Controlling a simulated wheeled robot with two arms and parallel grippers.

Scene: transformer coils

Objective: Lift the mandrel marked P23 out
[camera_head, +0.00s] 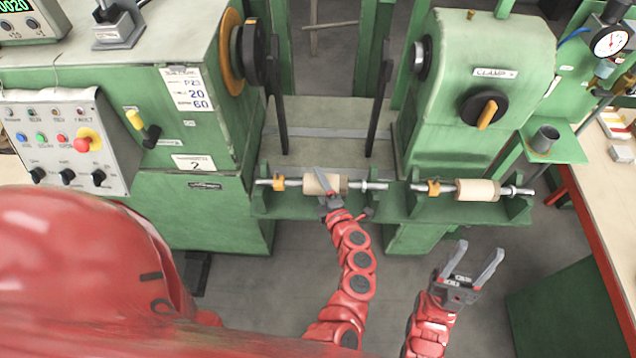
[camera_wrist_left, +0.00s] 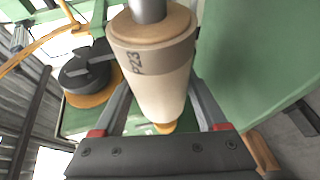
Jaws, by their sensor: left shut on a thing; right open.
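The mandrel marked P23 (camera_wrist_left: 137,62) fills the middle of the left wrist view, a tan cylinder with a dark band and a metal shaft. In the head view the left mandrel (camera_head: 312,184) lies level at the left part of the green rack (camera_head: 290,208), with an orange collar on its shaft. My left gripper (camera_head: 328,197) is shut on this mandrel, one finger on each side of its tan body. Whether its shaft rests in the rack's supports or is just clear of them, I cannot tell. My right gripper (camera_head: 474,267) is open and empty, in front of the rack.
A second tan mandrel (camera_head: 477,190) lies on the rack's right part. The green machine's headstock (camera_head: 200,80) and clamp unit (camera_head: 480,80) stand behind, with dark upright bars (camera_head: 378,115) between them. A workbench (camera_head: 590,150) is at the right.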

